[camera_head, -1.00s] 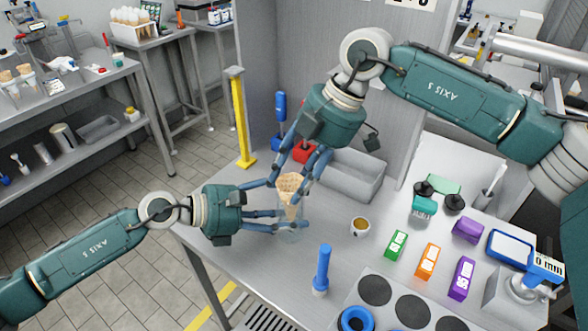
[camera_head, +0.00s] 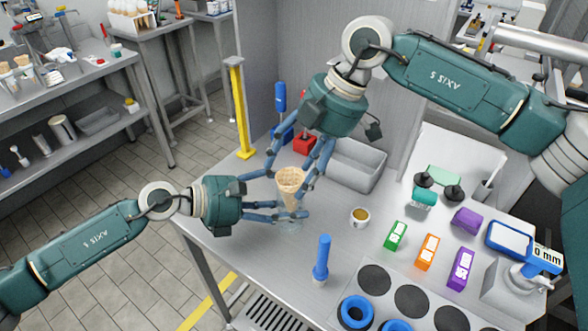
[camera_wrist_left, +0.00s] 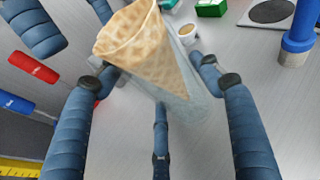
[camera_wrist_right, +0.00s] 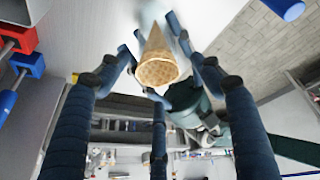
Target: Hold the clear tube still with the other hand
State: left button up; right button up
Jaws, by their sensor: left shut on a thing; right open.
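The clear tube (camera_head: 291,225) stands on the table, faint and partly hidden by fingers. It also shows in the left wrist view (camera_wrist_left: 190,115). A waffle cone (camera_head: 291,180) sits point-down with its lower part in the tube's mouth, and its wide rim is above. My left gripper (camera_head: 280,202) reaches in from the left, low, with its fingers shut on the tube. My right gripper (camera_head: 286,172) comes from above, open, with its fingers spread around the cone. In the right wrist view the cone (camera_wrist_right: 157,62) lies between the fingers, apparently clear of them.
A small cup (camera_head: 360,217) and an upright blue-handled tool (camera_head: 322,258) stand to the right. A grey bin (camera_head: 357,167) is behind. Green (camera_head: 396,236), orange (camera_head: 428,252) and purple (camera_head: 461,268) boxes lie further right. A yellow post (camera_head: 240,108) rises at the back left.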

jog(key=v, duration=1.1)
jog(key=shift+r, duration=0.15)
pick_arm(q)
jog(key=o, duration=1.5)
jog(key=shift+o, duration=0.2)
jog(key=shift+a, duration=0.15)
